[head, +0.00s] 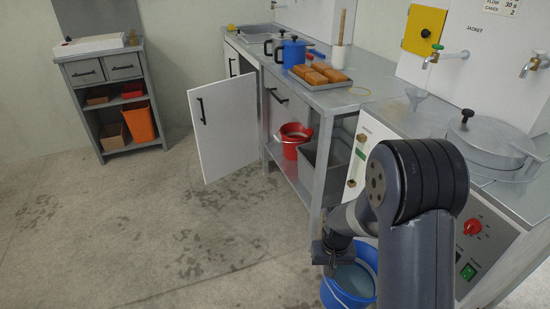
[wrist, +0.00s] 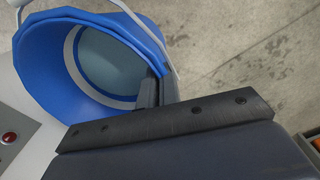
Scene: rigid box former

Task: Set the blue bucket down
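The blue bucket (head: 347,296) is at the bottom edge of the head view, in front of the machine, its base cut off by the frame. In the wrist view the bucket (wrist: 38,62) fills the upper left, with its mouth facing the camera, a pale band inside and a light handle. What looks like water lies inside. My gripper (wrist: 157,90) is shut on the bucket's rim, one finger inside and one outside. The gripper (head: 332,256) also shows at the rim in the head view. Whether the bucket touches the floor cannot be told.
Bare stained concrete floor (head: 200,240) lies open to the left. A red bucket (head: 291,148) and a grey bin (head: 322,165) stand on the counter's lower shelf. A white cabinet door (head: 224,130) hangs open. The machine (head: 480,240) stands right.

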